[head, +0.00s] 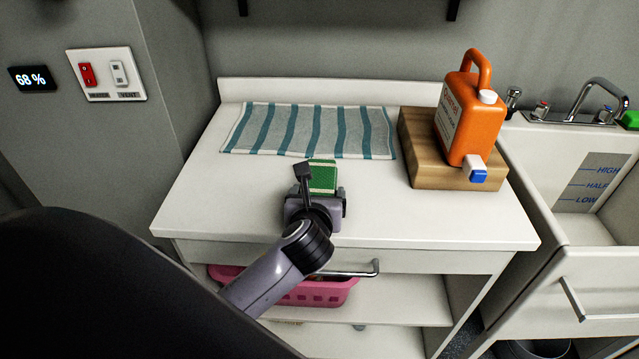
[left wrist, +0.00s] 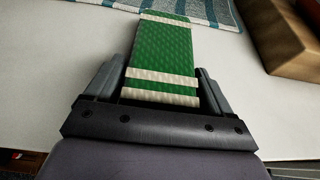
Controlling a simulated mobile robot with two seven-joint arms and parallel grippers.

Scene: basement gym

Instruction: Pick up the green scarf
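The green scarf (head: 322,178) is folded into a narrow green strip with cream stripes and lies on the white counter. In the left wrist view the scarf (left wrist: 162,62) runs lengthwise between the two fingers. My left gripper (head: 322,190) is at the scarf's near end, with one finger on each side of it. In the left wrist view the gripper (left wrist: 165,90) looks open, with narrow gaps beside the scarf; contact is not clear. The near end of the scarf is hidden by the gripper body. My right gripper is not in view.
A striped towel (head: 300,130) lies behind the scarf. A wooden block (head: 418,150) with an orange jug (head: 470,115) stands to the right, beside a sink (head: 590,225). A drawer handle (head: 350,272) and pink basket (head: 325,293) are below. The counter's front right is bare.

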